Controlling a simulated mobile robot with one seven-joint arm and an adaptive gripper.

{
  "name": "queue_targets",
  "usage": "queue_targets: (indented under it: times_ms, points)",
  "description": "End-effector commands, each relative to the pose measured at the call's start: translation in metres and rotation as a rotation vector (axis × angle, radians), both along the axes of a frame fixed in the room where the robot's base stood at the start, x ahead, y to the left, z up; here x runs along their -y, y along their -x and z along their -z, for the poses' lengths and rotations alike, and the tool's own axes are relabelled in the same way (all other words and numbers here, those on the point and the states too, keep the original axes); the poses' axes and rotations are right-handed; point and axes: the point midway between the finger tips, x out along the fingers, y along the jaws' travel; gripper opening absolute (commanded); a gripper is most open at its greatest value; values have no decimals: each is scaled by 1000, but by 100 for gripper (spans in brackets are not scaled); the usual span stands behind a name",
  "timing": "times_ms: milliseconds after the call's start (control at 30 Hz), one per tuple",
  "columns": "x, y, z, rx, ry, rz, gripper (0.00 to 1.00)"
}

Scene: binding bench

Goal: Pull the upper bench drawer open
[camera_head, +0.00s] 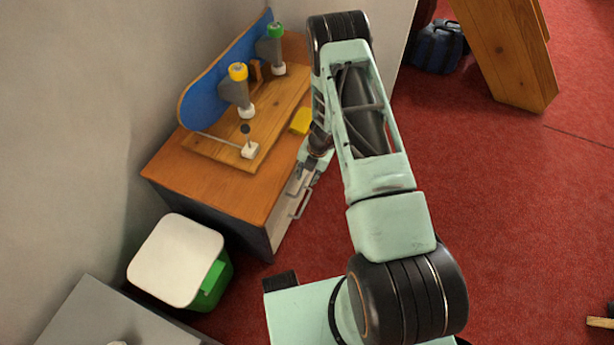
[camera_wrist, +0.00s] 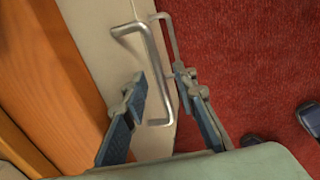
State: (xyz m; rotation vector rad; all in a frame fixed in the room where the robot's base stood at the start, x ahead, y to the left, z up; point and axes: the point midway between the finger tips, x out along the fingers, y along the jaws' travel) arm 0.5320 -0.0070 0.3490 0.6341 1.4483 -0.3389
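The bench (camera_head: 215,190) has an orange wooden top and pale drawer fronts (camera_head: 281,232) on its right side. In the wrist view the pale front (camera_wrist: 92,40) carries a nearer grey bar handle (camera_wrist: 151,55), which looks like the upper drawer's. A second, farther handle (camera_wrist: 171,32) shows to its right; a lower handle also shows in the head view (camera_head: 303,204). My gripper (camera_wrist: 160,74) is open, with the near handle's bar between its two fingers. I cannot tell whether either finger touches it. In the head view my arm partly hides the gripper and the upper handle.
On the bench are a wooden board (camera_head: 205,147) with a blue curved deck (camera_head: 222,80) and yellow (camera_head: 238,72) and green (camera_head: 276,31) wheels, and a yellow block (camera_head: 301,121). A white-lidded green bin (camera_head: 178,260) stands in front.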

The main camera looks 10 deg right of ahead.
Motion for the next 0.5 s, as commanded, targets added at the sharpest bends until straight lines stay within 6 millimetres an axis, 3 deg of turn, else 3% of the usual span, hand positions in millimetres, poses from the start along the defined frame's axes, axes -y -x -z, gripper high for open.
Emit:
queue_targets:
  times_ms: [267, 500]
  points:
    - [0, 0, 0, 0, 0, 0, 0]
    - [0, 0, 0, 0, 0, 0, 0]
